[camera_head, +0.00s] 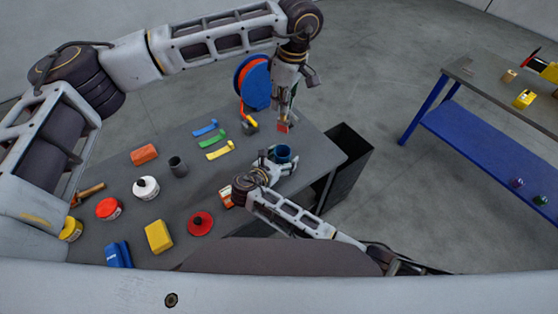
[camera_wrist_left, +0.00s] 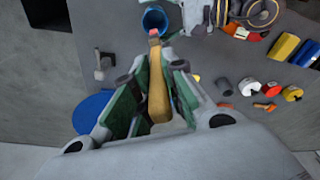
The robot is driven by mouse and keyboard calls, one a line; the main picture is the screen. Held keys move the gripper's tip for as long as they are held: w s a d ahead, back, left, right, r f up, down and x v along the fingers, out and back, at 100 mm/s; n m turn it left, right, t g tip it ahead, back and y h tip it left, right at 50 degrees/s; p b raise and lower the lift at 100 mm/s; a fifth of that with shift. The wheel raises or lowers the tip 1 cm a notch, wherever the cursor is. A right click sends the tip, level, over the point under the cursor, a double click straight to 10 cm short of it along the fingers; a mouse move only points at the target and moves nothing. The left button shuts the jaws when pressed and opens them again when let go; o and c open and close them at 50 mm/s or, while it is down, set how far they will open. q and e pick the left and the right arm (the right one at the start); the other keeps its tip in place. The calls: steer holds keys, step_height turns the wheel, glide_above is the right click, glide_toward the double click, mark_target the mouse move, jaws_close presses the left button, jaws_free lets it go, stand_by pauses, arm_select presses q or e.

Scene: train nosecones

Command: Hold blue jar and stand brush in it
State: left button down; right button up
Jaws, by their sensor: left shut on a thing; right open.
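The blue jar (camera_head: 282,154) stands upright near the right end of the grey table; it also shows at the top of the left wrist view (camera_wrist_left: 154,19). My left gripper (camera_head: 287,106) is above the table, shut on the brush. The brush's tan handle (camera_wrist_left: 158,88) lies between the green-lined fingers, and its reddish end (camera_head: 283,127) points down towards the jar, apart from it and above it. My right gripper (camera_head: 268,159) is low at the jar's left side, open. Whether its fingers reach around the jar is hidden.
A blue-and-orange reel (camera_head: 256,84), blue, green and yellow strips (camera_head: 213,137), a grey cup (camera_head: 178,167) and a red disc (camera_head: 200,223) are on the table. A black bin (camera_head: 345,155) stands beyond its right edge. Another table (camera_head: 490,130) is farther right.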

steer(key=shift+w, duration=0.1)
steer(key=c, duration=1.1)
steer(key=shift+c, duration=0.2)
